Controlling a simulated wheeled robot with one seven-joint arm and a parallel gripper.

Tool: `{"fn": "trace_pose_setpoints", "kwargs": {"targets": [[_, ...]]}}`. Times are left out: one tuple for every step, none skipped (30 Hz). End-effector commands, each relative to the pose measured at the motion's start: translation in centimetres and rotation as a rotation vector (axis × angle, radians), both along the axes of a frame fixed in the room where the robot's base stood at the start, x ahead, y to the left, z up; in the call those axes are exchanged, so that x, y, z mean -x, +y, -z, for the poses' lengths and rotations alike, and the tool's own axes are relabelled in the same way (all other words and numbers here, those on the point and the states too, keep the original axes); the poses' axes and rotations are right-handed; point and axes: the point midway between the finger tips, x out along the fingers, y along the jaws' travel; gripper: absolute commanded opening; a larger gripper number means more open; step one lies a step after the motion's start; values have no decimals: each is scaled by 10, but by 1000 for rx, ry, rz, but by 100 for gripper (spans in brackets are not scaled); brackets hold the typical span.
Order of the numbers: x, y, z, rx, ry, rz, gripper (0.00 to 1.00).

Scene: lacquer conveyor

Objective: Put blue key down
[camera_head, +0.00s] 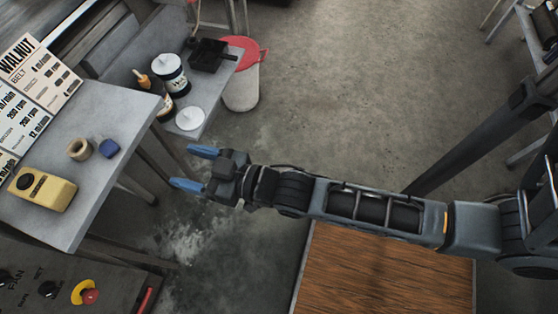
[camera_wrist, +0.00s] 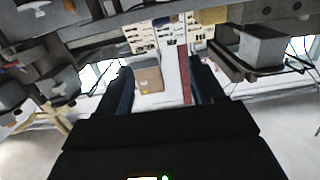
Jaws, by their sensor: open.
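A small blue block (camera_head: 109,148), which may be the blue key, rests on the grey table (camera_head: 125,105) at the left in the head view. It lies right beside a tan ring-shaped piece (camera_head: 79,149), and I cannot tell whether they touch. My gripper (camera_head: 181,167) is open with its blue fingers apart, to the right of the table edge and clear of the block. The wrist view shows the fingers spread (camera_wrist: 163,82) with nothing held between them. I cannot make out the blue block in the wrist view.
A yellow box (camera_head: 46,188) with a black knob and printed boards stand on the same table. A side shelf holds bottles (camera_head: 172,72), a white lid (camera_head: 190,119) and a black tray (camera_head: 209,55). A red-and-white bucket (camera_head: 241,90) stands behind. A red stop button (camera_head: 90,296) is below.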

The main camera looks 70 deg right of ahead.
Motion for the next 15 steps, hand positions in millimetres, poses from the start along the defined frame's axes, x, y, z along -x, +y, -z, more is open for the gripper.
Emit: {"fn": "trace_pose_setpoints", "kwargs": {"targets": [[27, 0, -1, 0, 20, 0, 68], [42, 0, -4, 0, 29, -1, 68], [59, 0, -8, 1, 41, -1, 68], [73, 0, -11, 3, 50, -1, 68], [86, 1, -15, 4, 59, -1, 68], [103, 1, -21, 4, 70, -2, 68], [115, 1, -25, 5, 79, -1, 68], [127, 0, -30, 6, 88, -1, 68], [142, 0, -38, 7, 100, -1, 68], [153, 0, -44, 8, 108, -2, 68], [164, 0, -50, 9, 117, -1, 68], [177, 0, -59, 10, 129, -1, 68], [186, 0, -66, 11, 137, -1, 68], [195, 0, -72, 12, 145, -1, 68], [205, 0, -81, 13, 154, -1, 68]]}}
